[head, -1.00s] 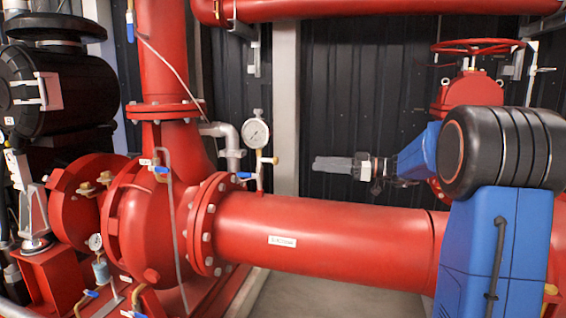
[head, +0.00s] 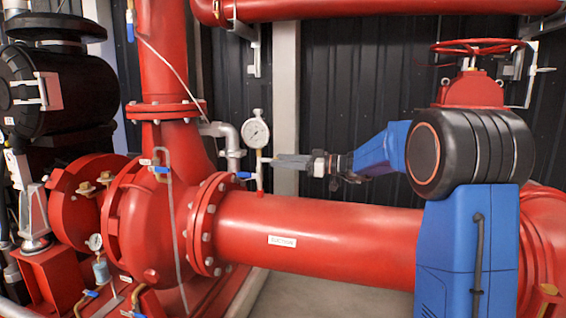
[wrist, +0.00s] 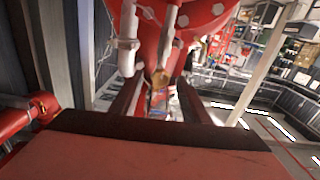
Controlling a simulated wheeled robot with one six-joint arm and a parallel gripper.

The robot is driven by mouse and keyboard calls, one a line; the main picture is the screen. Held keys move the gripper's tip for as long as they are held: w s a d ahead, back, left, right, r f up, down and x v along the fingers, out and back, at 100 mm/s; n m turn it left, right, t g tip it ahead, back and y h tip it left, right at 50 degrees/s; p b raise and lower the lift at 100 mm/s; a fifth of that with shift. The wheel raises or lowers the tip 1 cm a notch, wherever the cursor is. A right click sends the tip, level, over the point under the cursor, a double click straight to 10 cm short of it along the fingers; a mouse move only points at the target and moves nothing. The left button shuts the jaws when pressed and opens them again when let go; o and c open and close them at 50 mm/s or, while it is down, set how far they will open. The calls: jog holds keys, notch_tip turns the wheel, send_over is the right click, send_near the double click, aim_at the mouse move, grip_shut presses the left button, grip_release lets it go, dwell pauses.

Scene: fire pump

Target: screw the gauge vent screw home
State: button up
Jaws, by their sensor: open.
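The pressure gauge (head: 256,132) has a white dial and stands on a thin pipe above the red suction pipe. A side branch leaves this pipe just below the dial, and my gripper (head: 274,159) now covers most of it. In the wrist view my gripper (wrist: 156,98) is open, with a dark finger on each side. A small brass-coloured piece, which looks like the vent screw (wrist: 160,80), shows between the fingers near their tips. I cannot tell whether the fingers touch it or how far in it sits.
The red suction pipe (head: 320,235) runs below my arm. A blue valve handle (head: 244,175) is just under the gauge, beside its pipe. A pale bent pipe (head: 228,138) stands to the left of the gauge. The dark ribbed wall (head: 350,70) is behind.

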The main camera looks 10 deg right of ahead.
jog(key=shift+c, duration=0.3)
jog(key=c, duration=1)
